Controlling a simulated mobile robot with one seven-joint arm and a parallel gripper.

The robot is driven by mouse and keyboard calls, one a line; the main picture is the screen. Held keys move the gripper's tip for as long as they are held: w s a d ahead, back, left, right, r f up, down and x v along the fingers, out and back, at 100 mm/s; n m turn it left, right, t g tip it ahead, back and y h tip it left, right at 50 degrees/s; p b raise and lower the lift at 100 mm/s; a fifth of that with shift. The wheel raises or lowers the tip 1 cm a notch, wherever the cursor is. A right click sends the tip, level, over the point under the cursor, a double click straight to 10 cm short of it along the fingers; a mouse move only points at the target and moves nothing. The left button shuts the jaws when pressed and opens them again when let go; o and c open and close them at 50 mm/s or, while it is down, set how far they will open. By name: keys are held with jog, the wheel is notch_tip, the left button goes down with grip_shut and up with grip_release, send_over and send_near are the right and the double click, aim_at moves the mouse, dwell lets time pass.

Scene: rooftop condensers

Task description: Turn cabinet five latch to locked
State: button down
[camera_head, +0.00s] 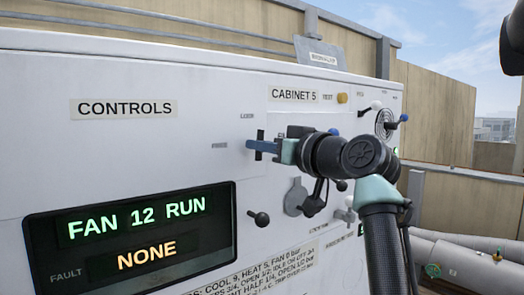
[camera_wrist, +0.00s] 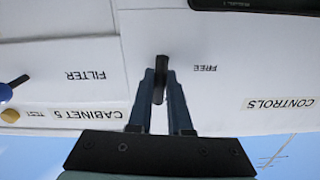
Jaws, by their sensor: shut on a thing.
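The cabinet five latch (camera_head: 261,134) is a small dark handle on the white cabinet face, left of the CABINET 5 label. It looks about upright in the head view. A FREE label is to its left, and a faint label that seems to read LOCK is above left. My gripper (camera_head: 257,146) reaches it from the right, with its blue fingers across the handle. In the wrist view, which is upside down, the dark latch handle (camera_wrist: 160,66) stands between the two fingers of my gripper (camera_wrist: 161,82), shut on it. My fingers hide part of the handle.
A black knob (camera_head: 258,218) sticks out below the latch. A grey round cover (camera_head: 295,197) and several small knobs are near my wrist. A display panel (camera_head: 135,240) reads FAN 12 RUN and NONE. The cabinet face around the CONTROLS label (camera_head: 124,108) is clear.

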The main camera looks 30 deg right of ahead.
jog(key=shift+n+b, duration=0.35)
jog(key=shift+n, duration=1.25)
jog(key=c, duration=0.9)
grip_release()
jog(key=s+b, duration=0.1)
jog(key=s, duration=0.3)
jog(key=s+b, duration=0.2)
jog(key=s, duration=0.2)
jog(key=s+d+b, duration=0.1)
jog(key=s+b, duration=0.1)
jog(key=s, duration=0.3)
